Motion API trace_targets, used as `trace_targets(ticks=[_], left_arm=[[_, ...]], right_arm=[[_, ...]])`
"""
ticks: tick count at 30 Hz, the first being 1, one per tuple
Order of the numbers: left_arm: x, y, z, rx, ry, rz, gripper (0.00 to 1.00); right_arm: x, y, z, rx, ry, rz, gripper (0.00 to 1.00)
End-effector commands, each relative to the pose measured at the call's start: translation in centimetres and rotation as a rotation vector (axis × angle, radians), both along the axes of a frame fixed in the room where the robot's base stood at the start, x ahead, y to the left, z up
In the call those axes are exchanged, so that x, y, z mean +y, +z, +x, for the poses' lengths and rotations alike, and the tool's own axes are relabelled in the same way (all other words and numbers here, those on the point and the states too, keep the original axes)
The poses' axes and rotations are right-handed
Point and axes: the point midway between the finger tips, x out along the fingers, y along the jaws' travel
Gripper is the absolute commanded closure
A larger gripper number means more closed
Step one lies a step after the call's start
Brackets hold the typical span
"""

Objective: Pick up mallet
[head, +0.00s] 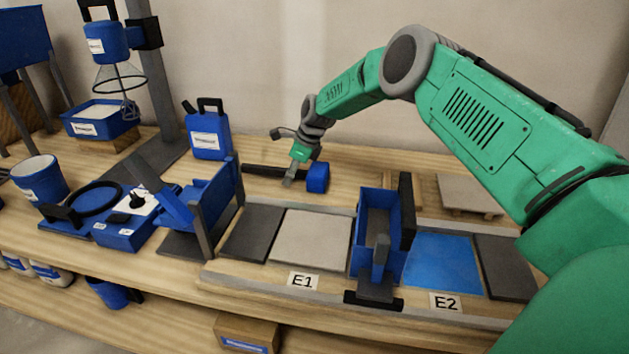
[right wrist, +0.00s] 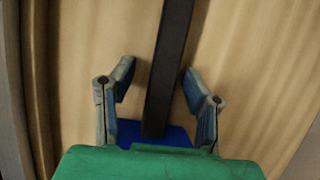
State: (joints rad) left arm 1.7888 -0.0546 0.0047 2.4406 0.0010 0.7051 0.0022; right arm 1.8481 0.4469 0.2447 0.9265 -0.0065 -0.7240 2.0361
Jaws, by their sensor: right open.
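The mallet lies on the wooden bench behind the row of tiles. In the head view its dark handle (head: 262,172) points left and its blue head (head: 317,178) is at the right end. My right gripper (head: 288,183) is over the handle, close to the head. In the right wrist view the dark handle (right wrist: 168,70) runs between the two open fingers of the gripper (right wrist: 158,85), with a gap on each side. Part of the blue head (right wrist: 172,134) shows below, partly hidden by the green gripper body. My left gripper is not in view.
In front are grey tiles (head: 310,238), a blue tile (head: 446,262) and a blue holder (head: 376,225) standing between them. A blue jug (head: 209,135) stands behind left, with a blue angled stand (head: 210,208) nearer. A pale tile (head: 468,195) lies behind right.

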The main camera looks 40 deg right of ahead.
Motion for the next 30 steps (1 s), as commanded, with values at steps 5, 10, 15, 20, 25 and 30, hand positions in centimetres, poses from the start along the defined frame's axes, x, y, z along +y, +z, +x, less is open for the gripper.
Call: trace_targets(ticks=[5,10,15,20,25,30], left_arm=[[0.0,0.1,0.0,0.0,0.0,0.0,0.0],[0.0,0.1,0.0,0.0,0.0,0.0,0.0],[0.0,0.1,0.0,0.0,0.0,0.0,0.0],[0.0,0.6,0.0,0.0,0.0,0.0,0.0],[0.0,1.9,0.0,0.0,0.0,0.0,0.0],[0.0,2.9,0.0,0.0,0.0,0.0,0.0]], right_arm=[[-0.1,0.0,0.0,0.001,-0.001,0.001,0.81],[-0.2,0.1,0.1,-0.002,-0.001,0.001,1.0],[-0.2,0.1,0.0,-0.002,-0.001,-0.001,1.0],[-0.2,1.3,0.1,-0.004,0.0,-0.001,1.0],[-0.1,4.8,0.1,-0.005,-0.001,-0.002,1.0],[-0.1,8.0,0.1,-0.004,-0.001,-0.002,1.0]])
